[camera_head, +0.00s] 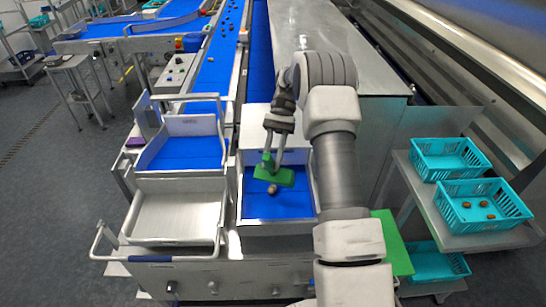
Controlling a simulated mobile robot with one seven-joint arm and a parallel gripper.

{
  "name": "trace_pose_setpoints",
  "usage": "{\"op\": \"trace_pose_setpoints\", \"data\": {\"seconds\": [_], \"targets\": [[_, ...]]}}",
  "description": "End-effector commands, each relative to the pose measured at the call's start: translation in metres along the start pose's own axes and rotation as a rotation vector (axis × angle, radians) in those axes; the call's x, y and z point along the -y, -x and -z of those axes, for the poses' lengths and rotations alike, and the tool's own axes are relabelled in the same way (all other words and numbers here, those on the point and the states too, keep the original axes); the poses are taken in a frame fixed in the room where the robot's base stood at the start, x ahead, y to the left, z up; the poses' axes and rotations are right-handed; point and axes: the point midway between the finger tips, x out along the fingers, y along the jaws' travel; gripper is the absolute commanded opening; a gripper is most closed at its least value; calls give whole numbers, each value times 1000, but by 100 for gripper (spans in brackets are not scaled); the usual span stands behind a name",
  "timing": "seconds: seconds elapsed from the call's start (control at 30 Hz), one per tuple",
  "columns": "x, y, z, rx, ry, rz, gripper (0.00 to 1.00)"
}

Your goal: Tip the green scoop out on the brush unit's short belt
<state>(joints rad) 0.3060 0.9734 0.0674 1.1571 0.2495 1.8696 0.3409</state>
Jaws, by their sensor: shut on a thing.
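The green scoop (283,177) is tilted in the middle of the camera_head view. My gripper (268,156) is shut on the scoop and holds it over a short blue belt (292,208) in a metal-sided unit. A brown date (272,189) shows just below the scoop's lower edge; I cannot tell whether it touches the belt. The inside of the scoop is hidden.
A blue-lined tray (182,152) and a bare metal tray (175,210) stand to the left. A long blue belt (213,72) with dates runs behind. Turquoise crates (470,220) with dates sit on a shelf at right.

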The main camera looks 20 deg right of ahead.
Motion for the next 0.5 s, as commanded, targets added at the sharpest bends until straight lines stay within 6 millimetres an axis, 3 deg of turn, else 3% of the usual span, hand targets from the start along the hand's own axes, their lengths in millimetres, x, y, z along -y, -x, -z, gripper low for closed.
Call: {"op": "trace_pose_setpoints", "data": {"seconds": [0.5], "targets": [[-1,-41,-7,-285,4,-4,0]]}}
